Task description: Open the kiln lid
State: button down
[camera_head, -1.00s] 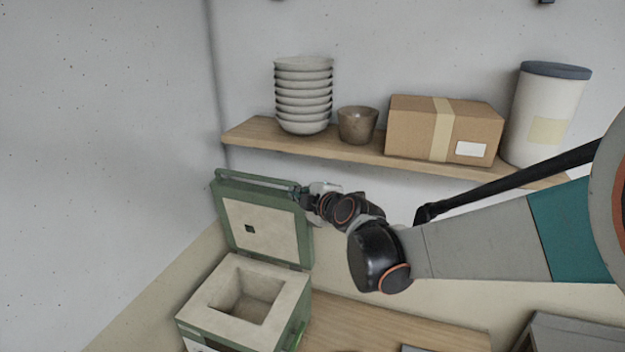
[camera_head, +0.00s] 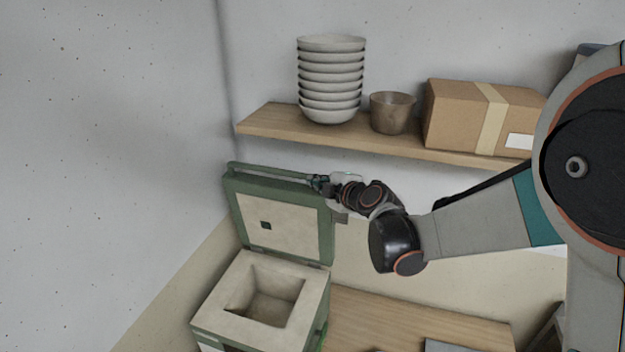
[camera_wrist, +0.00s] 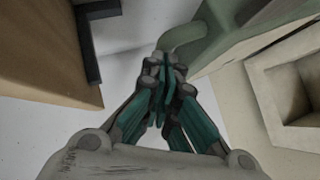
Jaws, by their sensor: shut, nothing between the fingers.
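The kiln (camera_head: 290,328) is a green box with a pale lining, at the lower left in the head view. Its square chamber is uncovered and looks empty. The kiln lid (camera_head: 285,228) stands raised at the back, pale inner face forward, with a green handle bar (camera_head: 262,173) along its top edge. My gripper (camera_head: 318,183) is at the right end of that bar, by the lid's upper right corner. In the wrist view my gripper (camera_wrist: 165,72) is shut and empty. Its fingertips are close beside the curved handle end (camera_wrist: 183,38); I cannot tell whether they touch.
A wooden shelf (camera_head: 268,124) runs just above the lid and my gripper. It holds a stack of bowls (camera_head: 330,80), a brown pot (camera_head: 391,113) and a cardboard box (camera_head: 455,115). A wooden worktop (camera_head: 370,320) lies right of the kiln.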

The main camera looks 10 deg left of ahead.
jog(key=w+b, duration=0.1)
jog(key=w, duration=0.4)
jog(key=shift+w+r, duration=0.15)
jog(key=shift+w, duration=0.15)
jog(key=shift+s+r, duration=0.15)
jog(key=shift+s, duration=0.05)
jog(key=shift+d, duration=0.2)
jog(key=v, duration=1.2)
jog(key=s+d+f+m+g+h+b, duration=0.1)
jog(key=s+d+f+m+h+b, duration=0.4)
jog(key=s+d+f+m+b, duration=0.6)
jog(key=s+d+f+m+g+h+b, duration=0.2)
jog(key=s+d+f+m+h+b, duration=0.2)
jog(key=s+d+f+m+b, duration=0.7)
jog(key=s+d+f+b, duration=0.5)
jog(key=s+f+b, duration=0.3)
jog(key=f, duration=0.4)
jog(key=shift+s+m+g+h, duration=0.3)
jog(key=shift+m+h, duration=0.1)
jog(key=shift+f, duration=0.15)
